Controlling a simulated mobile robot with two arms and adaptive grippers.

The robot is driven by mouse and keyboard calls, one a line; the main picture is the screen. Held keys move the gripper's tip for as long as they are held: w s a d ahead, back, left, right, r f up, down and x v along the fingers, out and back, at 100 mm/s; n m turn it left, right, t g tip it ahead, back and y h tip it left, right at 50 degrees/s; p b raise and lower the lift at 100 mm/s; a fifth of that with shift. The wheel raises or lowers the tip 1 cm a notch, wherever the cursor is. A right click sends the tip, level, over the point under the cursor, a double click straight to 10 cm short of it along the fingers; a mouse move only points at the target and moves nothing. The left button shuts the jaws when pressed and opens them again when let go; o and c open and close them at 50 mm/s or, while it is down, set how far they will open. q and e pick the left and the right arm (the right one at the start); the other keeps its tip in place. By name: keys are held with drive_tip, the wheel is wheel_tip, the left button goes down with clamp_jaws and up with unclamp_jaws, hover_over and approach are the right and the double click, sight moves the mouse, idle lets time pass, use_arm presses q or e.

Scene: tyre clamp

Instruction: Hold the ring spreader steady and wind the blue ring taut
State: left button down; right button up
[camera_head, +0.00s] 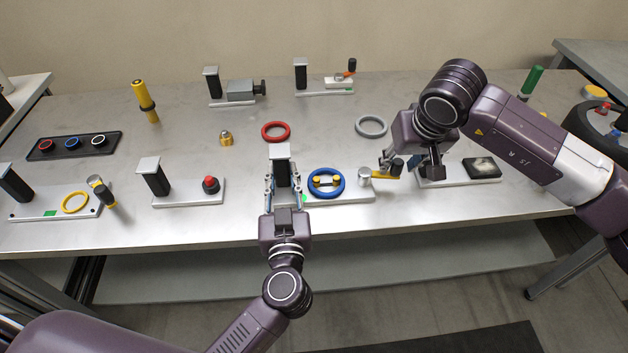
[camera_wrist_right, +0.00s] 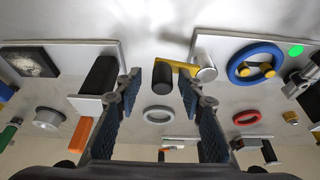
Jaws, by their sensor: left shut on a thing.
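The ring spreader's white base (camera_head: 352,196) carries the blue ring (camera_head: 325,196), which lies around two yellow pegs (camera_head: 326,181). The ring also shows in the right wrist view (camera_wrist_right: 233,67). My left gripper (camera_head: 283,180) is shut on the spreader's dark upright post (camera_head: 282,168) with its pale top. At the right end of the base is a silver hub with a yellow crank arm (camera_head: 382,175) and a black handle (camera_head: 397,164). My right gripper (camera_wrist_right: 164,73) is open, with the black handle (camera_wrist_right: 162,82) between its fingers and gaps on both sides.
A grey ring (camera_head: 371,118) and a red ring (camera_head: 275,123) lie behind the spreader. A station with a black pad (camera_head: 482,167) stands close to the right. A station with a red button (camera_head: 210,184) stands to the left.

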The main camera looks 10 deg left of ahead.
use_arm(q)
drive_tip(key=shift+s+a+f, duration=0.1)
drive_tip(key=shift+f, duration=0.35)
use_arm(e)
drive_tip(key=shift+r, duration=3.45)
use_arm(q)
drive_tip(key=c, duration=1.8)
unclamp_jaws()
drive_tip(key=shift+o, duration=1.3)
drive_tip(key=shift+a+r, duration=0.1)
drive_tip(key=shift+r, duration=0.05)
use_arm(e)
drive_tip(key=shift+a, duration=0.2)
use_arm(q)
drive_tip(key=shift+r, duration=0.1)
